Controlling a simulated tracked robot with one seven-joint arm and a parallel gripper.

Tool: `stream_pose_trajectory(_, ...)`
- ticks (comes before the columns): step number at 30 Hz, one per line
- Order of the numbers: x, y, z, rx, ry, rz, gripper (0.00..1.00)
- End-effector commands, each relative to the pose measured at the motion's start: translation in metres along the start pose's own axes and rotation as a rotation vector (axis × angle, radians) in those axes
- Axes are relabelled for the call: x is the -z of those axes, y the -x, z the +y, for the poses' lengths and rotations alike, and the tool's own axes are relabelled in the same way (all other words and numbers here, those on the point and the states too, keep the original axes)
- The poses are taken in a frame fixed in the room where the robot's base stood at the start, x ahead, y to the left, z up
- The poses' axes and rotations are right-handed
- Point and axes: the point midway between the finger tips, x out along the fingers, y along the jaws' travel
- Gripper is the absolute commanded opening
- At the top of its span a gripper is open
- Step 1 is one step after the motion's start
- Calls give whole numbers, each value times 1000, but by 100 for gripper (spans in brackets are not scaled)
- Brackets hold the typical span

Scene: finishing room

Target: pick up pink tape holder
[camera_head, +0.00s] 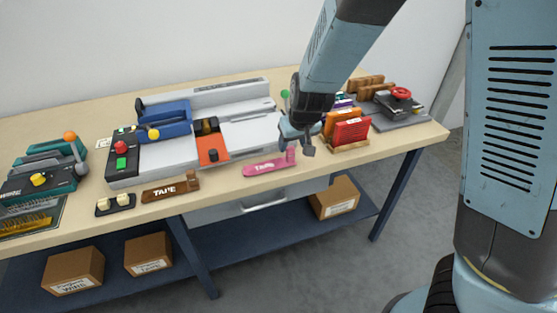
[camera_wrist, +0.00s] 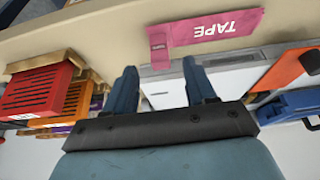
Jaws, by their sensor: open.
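The pink tape holder (camera_head: 268,166) lies on the front part of the workbench, marked "TAPE", with a small raised block at its right end. In the wrist view the pink tape holder (camera_wrist: 215,32) appears upside down near the top, just beyond the fingertips. My gripper (camera_head: 298,145) is above the bench near the holder's raised end. In the wrist view my gripper (camera_wrist: 158,72) has its two blue fingers apart with nothing held between them. The holder is apart from the fingers in that view.
A brown tape holder (camera_head: 171,190) lies to the left on the bench (camera_head: 236,186). A grey machine with an orange plate (camera_head: 212,149) stands behind. A red slotted block (camera_head: 350,131) stands right of my gripper. Cardboard boxes (camera_head: 334,197) sit on the lower shelf.

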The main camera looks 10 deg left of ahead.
Motion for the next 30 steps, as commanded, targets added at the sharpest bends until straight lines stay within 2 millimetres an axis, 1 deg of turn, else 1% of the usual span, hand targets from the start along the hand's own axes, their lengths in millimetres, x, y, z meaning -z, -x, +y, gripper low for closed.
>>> stream_pose_trajectory(6, -2, -23, 0, -2, -2, -3, 55)
stream_pose_trajectory(12, -2, -40, -1, -1, -1, -1, 55)
stream_pose_trajectory(18, -2, -47, -2, 0, 0, -1, 55)
stream_pose_trajectory(25, -2, -47, -2, 0, 1, 0, 55)
stream_pose_trajectory(26, -2, -47, -2, 0, 1, 0, 53)
stream_pose_trajectory(30, -2, -47, -2, 0, 1, 0, 40)
